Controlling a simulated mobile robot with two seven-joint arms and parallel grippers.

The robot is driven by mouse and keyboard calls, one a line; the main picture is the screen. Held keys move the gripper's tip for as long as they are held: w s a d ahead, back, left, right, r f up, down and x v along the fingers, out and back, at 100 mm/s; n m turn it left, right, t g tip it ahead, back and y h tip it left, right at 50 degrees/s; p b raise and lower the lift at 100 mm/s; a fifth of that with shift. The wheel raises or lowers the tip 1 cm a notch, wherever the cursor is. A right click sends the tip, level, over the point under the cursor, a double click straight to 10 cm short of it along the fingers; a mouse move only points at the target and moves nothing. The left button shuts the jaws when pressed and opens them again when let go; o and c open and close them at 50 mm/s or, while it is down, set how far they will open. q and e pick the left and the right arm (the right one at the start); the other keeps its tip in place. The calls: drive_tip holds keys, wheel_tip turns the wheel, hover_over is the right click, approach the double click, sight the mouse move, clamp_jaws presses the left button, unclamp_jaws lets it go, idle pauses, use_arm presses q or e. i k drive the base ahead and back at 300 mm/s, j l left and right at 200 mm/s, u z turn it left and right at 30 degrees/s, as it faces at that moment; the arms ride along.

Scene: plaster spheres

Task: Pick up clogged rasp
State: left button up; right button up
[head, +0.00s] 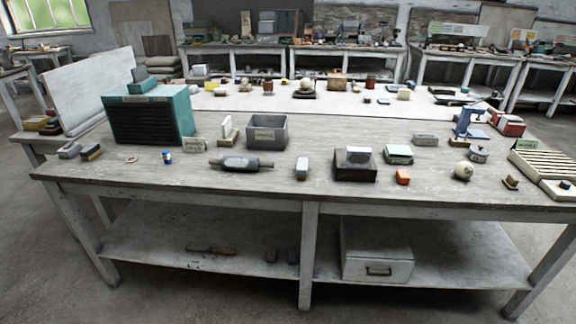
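I cannot tell for certain which object is the clogged rasp. A long, thin, dark brown object (211,249), rasp-like in outline, lies flat on the lower shelf (150,240) of the near table, left of the middle leg. Its surface is too small and dark to show any clogging. Neither of my grippers is in the head view.
The near tabletop (250,190) holds a teal slatted box (150,118), a grey bin (267,132), a grey roller-like tool (240,163) and a slatted tray (545,170). A drawer box (377,255) stands on the lower shelf. Floor in front is clear.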

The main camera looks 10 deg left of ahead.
sight(192, 247)
drive_tip(key=i+j, duration=0.15)
drive_tip(key=i, duration=0.4)
drive_tip(key=i+j+u, duration=0.1)
drive_tip(key=i, duration=0.4)
drive_tip(key=i+j, duration=0.2)
drive_tip(key=i, duration=0.35)
drive_tip(key=u, duration=0.05)
